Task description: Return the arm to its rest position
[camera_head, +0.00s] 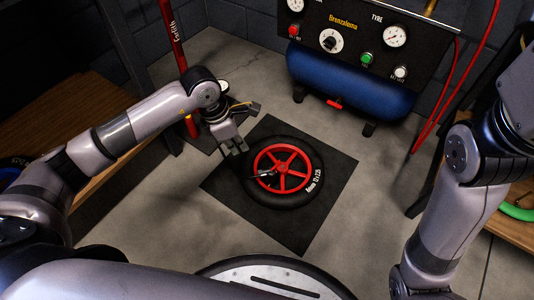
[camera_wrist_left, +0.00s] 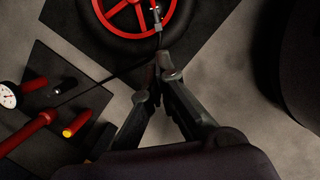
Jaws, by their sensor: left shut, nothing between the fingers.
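My left arm (camera_head: 150,118) reaches in from the left in the head view. Its gripper (camera_head: 236,150) points down above the left edge of the black mat (camera_head: 325,215), beside the wheel. In the left wrist view the gripper's fingers (camera_wrist_left: 161,70) meet at the tips, with nothing held between them. The wheel (camera_head: 283,173) has red spokes and a black tyre and lies flat on the mat. It also shows at the top of the left wrist view (camera_wrist_left: 135,15). My right arm (camera_head: 465,190) hangs at the right; its gripper is out of view.
A red floor pump (camera_head: 172,40) stands behind my left forearm; its gauge (camera_wrist_left: 8,96) shows in the left wrist view. A blue compressor (camera_head: 350,82) stands at the back. Wooden benches flank both sides (camera_head: 50,105).

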